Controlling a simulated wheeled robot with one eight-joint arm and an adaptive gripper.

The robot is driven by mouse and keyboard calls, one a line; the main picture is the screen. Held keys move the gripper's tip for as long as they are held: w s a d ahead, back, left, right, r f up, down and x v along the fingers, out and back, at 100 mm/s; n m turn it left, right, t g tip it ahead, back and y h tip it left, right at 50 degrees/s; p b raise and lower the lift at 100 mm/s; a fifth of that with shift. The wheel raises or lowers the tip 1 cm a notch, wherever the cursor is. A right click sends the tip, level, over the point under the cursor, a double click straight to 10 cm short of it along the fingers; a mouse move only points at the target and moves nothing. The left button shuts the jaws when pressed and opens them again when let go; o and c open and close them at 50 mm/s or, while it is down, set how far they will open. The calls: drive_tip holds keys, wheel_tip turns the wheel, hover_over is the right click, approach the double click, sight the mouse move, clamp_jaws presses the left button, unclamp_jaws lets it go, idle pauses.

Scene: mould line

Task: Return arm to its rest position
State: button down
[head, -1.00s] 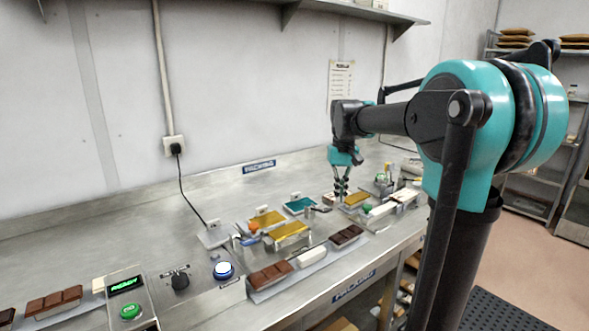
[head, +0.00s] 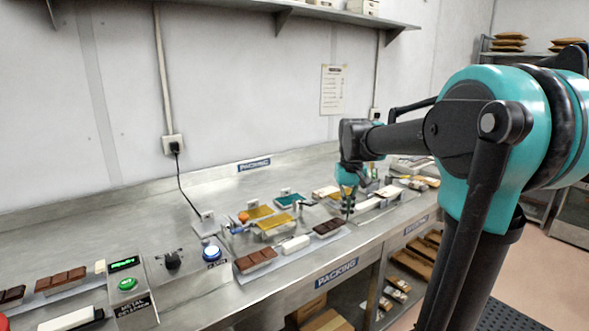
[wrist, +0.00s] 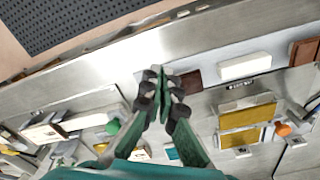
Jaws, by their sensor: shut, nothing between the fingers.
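My gripper (head: 349,208) is shut and empty. In the head view it hangs at the end of my teal and black arm, above the front part of the steel bench (head: 130,217), just right of a dark chocolate bar (head: 329,227). In the wrist view the fingertips of my gripper (wrist: 161,76) meet, with nothing between them. The dark bar (wrist: 190,82) shows just beside them, partly hidden by the fingers. I cannot tell the exact height of the fingertips above the bench.
Gold trays (head: 275,222), a white bar (head: 296,244) and a brown chocolate bar (head: 256,260) lie left of the gripper. A control box with a green button (head: 127,284) and a blue button (head: 211,253) stand farther left. A wall shelf (head: 330,15) runs above.

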drive_tip(key=s+d+f+t, duration=0.1)
drive_tip(key=s+f, duration=0.8)
drive_tip(key=f, duration=0.1)
drive_tip(key=s+d+f+m+t, duration=0.1)
drive_tip(key=s+d+f+t, duration=0.1)
drive_tip(key=s+f, duration=0.7)
drive_tip(key=shift+s+f+t, duration=0.3)
drive_tip(key=shift+s+f, duration=0.1)
drive_tip(key=shift+s, duration=0.4)
drive_tip(key=c, duration=2.2)
unclamp_jaws()
drive_tip(key=shift+d, duration=0.1)
